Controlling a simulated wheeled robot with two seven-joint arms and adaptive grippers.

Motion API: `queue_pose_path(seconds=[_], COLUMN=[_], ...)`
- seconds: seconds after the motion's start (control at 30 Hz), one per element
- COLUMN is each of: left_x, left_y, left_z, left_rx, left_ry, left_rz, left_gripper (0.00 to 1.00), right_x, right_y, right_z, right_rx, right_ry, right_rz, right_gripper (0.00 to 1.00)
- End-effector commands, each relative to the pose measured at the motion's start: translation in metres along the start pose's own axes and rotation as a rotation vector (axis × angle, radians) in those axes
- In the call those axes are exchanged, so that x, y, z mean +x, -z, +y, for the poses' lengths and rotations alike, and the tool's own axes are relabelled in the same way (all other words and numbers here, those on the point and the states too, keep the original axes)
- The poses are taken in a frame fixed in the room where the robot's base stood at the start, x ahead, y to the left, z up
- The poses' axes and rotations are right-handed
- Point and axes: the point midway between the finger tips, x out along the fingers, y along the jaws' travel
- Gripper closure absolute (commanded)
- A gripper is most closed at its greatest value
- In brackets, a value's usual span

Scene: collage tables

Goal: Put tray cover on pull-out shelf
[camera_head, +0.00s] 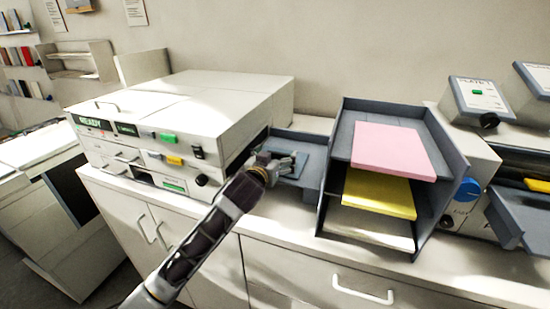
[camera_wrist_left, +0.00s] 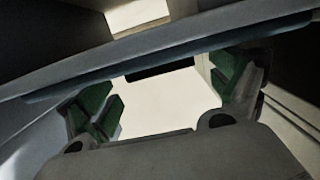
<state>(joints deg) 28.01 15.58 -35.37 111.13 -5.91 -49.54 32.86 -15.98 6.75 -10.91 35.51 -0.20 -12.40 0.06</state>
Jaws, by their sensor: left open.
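My left gripper (camera_head: 281,163) is open, just right of the white machine, over a blue-grey tray (camera_head: 312,182) on the counter. A flat darker blue-grey panel (camera_head: 314,160) lies there beside the fingers; it may be the tray cover. In the left wrist view the green-padded fingers (camera_wrist_left: 165,92) are spread apart, with a pale surface between them. A long blue-grey edge (camera_wrist_left: 200,50) crosses beyond the fingers; I cannot tell whether they touch it. The gripper and arm hide part of the tray. I cannot clearly identify the pull-out shelf. My right gripper is not in view.
The white machine (camera_head: 190,100) with a READY display stands close on the left. A grey letter rack (camera_head: 340,130) with pink (camera_head: 395,148) and yellow (camera_head: 380,193) stacks stands close on the right. More devices (camera_head: 480,100) stand further right. The counter front (camera_head: 285,225) is clear.

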Motion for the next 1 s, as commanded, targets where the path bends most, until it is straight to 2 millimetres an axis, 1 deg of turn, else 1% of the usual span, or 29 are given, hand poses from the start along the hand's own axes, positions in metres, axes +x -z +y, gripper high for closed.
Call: queue_pose_path(seconds=[0.13, 0.37, 0.47, 0.7, 0.87, 1.0], left_x=[0.0, -0.011, -0.019, -0.042, -0.058, -0.072], left_y=[0.002, 0.002, 0.002, 0.002, 0.002, 0.001], left_z=[0.0, 0.0, 0.0, 0.0, 0.0, 0.0], left_rx=[0.001, 0.0, 0.0, 0.0, 0.0, -0.001], left_ry=[0.0, 0.0, 0.0, 0.0, 0.0, 0.0], left_rz=[0.0, 0.0, 0.0, 0.001, 0.0, 0.0], left_gripper=[0.08, 0.08, 0.08, 0.08, 0.08, 0.08], right_x=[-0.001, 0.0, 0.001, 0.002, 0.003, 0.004], right_y=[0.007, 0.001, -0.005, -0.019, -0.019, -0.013], right_z=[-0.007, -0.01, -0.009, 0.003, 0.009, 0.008], right_rx=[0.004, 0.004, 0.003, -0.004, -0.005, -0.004], right_ry=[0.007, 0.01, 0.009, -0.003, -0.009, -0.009], right_rz=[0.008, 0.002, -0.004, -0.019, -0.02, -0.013], right_gripper=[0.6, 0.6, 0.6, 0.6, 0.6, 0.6])
